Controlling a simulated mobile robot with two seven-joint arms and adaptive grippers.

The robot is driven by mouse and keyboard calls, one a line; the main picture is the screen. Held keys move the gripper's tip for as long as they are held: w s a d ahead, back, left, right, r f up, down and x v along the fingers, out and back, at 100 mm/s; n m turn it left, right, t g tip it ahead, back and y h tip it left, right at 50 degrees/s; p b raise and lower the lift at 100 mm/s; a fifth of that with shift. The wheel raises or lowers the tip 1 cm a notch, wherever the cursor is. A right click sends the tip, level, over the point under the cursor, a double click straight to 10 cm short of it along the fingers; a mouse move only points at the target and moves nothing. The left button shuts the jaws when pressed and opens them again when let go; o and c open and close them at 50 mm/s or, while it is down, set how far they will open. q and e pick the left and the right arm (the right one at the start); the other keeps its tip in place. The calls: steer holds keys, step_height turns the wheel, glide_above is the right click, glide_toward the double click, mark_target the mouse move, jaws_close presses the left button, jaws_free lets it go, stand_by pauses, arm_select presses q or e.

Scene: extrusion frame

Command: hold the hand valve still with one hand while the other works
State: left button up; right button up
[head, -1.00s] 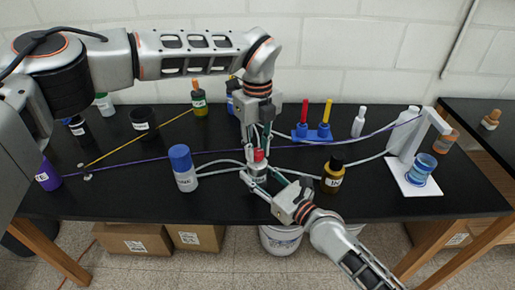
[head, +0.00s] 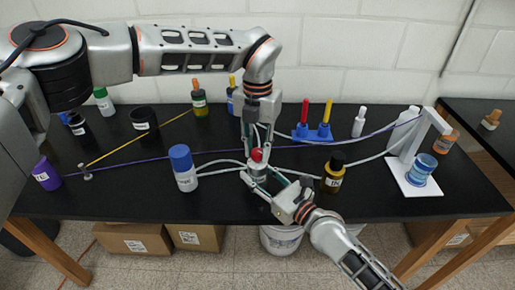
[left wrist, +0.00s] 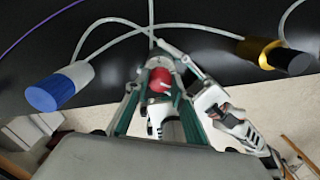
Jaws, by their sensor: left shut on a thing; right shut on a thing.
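The hand valve (head: 257,172) stands near the front edge of the black table, with a red knob (head: 257,155) on top of a silver body. My left gripper (head: 256,150) comes down from above and is shut on the red knob. In the left wrist view its two fingers flank the red knob (left wrist: 159,82). My right gripper (head: 262,182) reaches in from the lower right and is shut on the valve's body. It also shows in the left wrist view (left wrist: 205,100). The fingers partly hide the valve, so the exact contact is hard to see.
Pale hoses run from the valve to both sides. A blue-capped bottle (head: 183,168) stands left of it and a dark yellow bottle (head: 333,172) right. A blue stand (head: 313,133) with red and yellow pegs is behind. Purple and yellow cords cross the table's left half.

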mark_target(257, 151)
arm_select(q)
steer(key=m, duration=1.2)
stand_by(0.6)
steer(key=o, duration=1.1)
steer(key=shift+r, duration=0.1)
step_height(257, 151, up, 12)
steer(key=shift+f, duration=0.1)
